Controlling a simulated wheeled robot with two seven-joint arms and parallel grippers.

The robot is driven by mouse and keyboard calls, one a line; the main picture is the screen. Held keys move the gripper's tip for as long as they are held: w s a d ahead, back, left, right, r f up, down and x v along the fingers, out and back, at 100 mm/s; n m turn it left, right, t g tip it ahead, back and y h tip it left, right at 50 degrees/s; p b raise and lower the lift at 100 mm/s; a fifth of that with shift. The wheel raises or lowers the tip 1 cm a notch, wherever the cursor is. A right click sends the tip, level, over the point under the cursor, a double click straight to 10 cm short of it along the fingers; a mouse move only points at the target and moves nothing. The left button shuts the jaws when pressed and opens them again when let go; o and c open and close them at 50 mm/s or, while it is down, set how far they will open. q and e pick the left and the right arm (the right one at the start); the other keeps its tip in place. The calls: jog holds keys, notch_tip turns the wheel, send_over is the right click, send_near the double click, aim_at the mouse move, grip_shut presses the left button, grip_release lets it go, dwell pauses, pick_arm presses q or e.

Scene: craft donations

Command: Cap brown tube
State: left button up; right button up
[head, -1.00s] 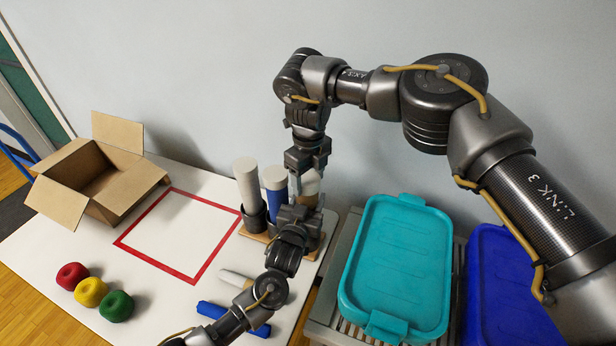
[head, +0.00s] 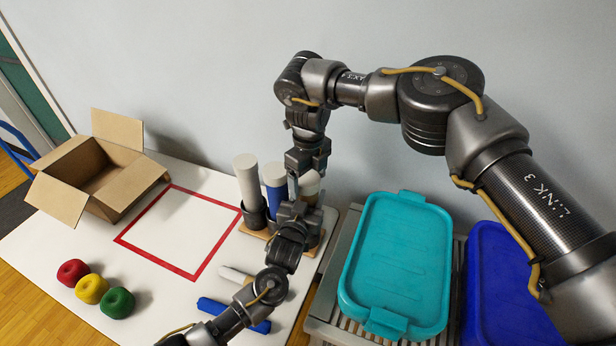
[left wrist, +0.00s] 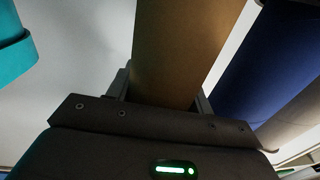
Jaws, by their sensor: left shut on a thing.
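The brown tube (left wrist: 180,55) fills the space between my left gripper's fingers in the left wrist view. In the head view its pale top end (head: 311,181) shows just below my right gripper, at the right end of the row of tubes. My left gripper (head: 297,208) is shut on this tube, low down by its holder. My right gripper (head: 307,172) points down right over the tube's top. Its fingertips are partly hidden, and I cannot tell whether it touches the top or holds a cap.
A white tube (head: 245,180) and a white-topped blue tube (head: 273,182) stand beside it. A blue roll (head: 235,315) and a pale piece (head: 234,275) lie in front. The red-outlined square (head: 127,246) is empty. An open carton (head: 65,204) and a teal-lidded bin (head: 398,255) flank the area.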

jog(key=shift+o, duration=0.5)
jog(key=shift+r, duration=0.1)
jog(key=shift+r, duration=0.25)
notch_tip(320, 180, up, 11)
jog(key=shift+r, duration=0.15)
pick_arm(q)
jog(key=o, duration=1.5)
jog(key=b+v, duration=0.2)
jog(key=v, duration=0.8)
jog(key=shift+s+a, duration=0.1)
jog(key=shift+s, duration=0.3)
pick_arm(e)
jog(key=shift+f, duration=0.95)
